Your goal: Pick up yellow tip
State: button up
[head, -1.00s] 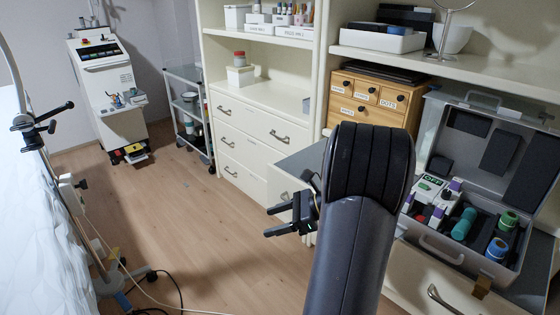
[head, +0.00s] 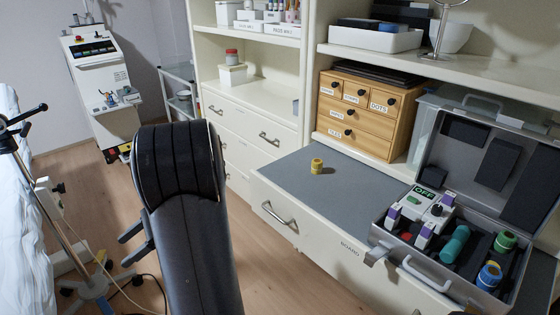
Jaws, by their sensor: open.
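The yellow tip (head: 317,166) is a small yellow cylinder standing upright on the grey pull-out board (head: 283,180), in the middle of the head view. My gripper (head: 127,248) shows only in part at the lower left, behind my dark arm, which hides the rest of it. It is open and well apart from the yellow tip, to the left of the board and over the floor. I see nothing held in it.
An open grey case (head: 378,234) at the right holds a device marked OFF (head: 423,203), a teal cylinder (head: 456,244), a green tip (head: 504,241) and a blue tip (head: 489,276). A wooden drawer box (head: 375,139) stands behind the board. Most of the board is clear.

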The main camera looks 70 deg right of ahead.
aim_at(316, 163)
jog(key=i+l+z, duration=0.1)
jog(key=l+z, duration=0.15)
jog(key=l, duration=0.15)
jog(key=i+l+z, duration=0.1)
jog(key=l+z, duration=0.15)
jog(key=l, duration=0.15)
jog(key=l+z, duration=0.15)
jog(key=z, duration=0.3)
jog(key=i+l+z, duration=0.1)
jog(key=z, duration=0.75)
jog(key=i+l+z, duration=0.1)
jog(key=z, duration=0.35)
